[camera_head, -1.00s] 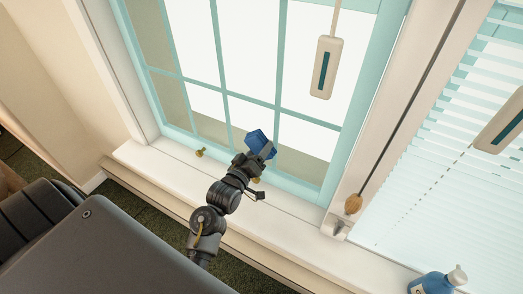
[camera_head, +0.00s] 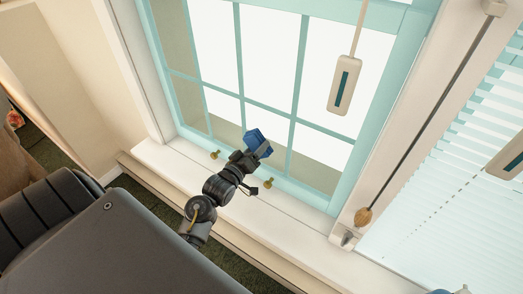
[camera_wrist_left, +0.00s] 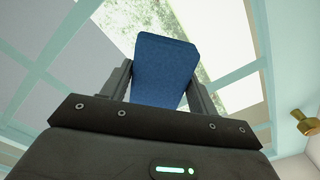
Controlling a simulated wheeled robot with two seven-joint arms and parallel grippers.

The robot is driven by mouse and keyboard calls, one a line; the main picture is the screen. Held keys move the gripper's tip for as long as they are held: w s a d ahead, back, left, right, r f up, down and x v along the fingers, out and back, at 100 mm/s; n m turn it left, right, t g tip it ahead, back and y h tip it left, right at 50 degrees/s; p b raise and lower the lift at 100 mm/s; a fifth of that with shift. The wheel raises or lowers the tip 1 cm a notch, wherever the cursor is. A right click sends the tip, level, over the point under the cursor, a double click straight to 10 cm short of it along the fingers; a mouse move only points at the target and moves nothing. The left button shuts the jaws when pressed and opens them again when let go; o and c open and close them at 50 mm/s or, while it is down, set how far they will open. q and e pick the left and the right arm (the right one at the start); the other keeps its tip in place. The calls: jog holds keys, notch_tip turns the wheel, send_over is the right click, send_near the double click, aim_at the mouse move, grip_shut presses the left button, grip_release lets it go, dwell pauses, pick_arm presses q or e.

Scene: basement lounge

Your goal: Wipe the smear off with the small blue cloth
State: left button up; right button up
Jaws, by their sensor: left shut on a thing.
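The small blue cloth (camera_head: 255,139) is in my left gripper (camera_head: 260,152), which is shut on it. In the left wrist view the cloth (camera_wrist_left: 162,68) shows as a blue block between the two fingers (camera_wrist_left: 160,88). My left gripper holds it up in front of the lower panes of the window (camera_head: 240,70). I cannot tell whether the cloth touches the glass. I cannot make out the smear in either view. My right gripper is not in view.
Brass knobs (camera_head: 214,155) stand at the foot of the teal window frame. A white sill (camera_head: 270,215) runs below it. A beige hanging tag (camera_head: 344,86) hangs at the upper right, and a cord with a wooden pull (camera_head: 363,216) hangs beside the blinds (camera_head: 450,190).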

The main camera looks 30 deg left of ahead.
aim_at(247, 145)
pick_arm(q)
jog(key=shift+a, duration=0.1)
jog(key=shift+a+p, duration=0.35)
jog(key=shift+a, duration=0.55)
jog(key=shift+s+a+f, duration=0.1)
jog(key=shift+a, duration=0.75)
jog(key=shift+s+p, duration=0.5)
jog(key=shift+p, duration=0.05)
jog(key=s+p, duration=0.1)
jog(key=s, duration=0.2)
jog(key=shift+s+d+p, duration=0.1)
jog(key=shift+s+p, duration=0.2)
jog(key=shift+s, duration=0.75)
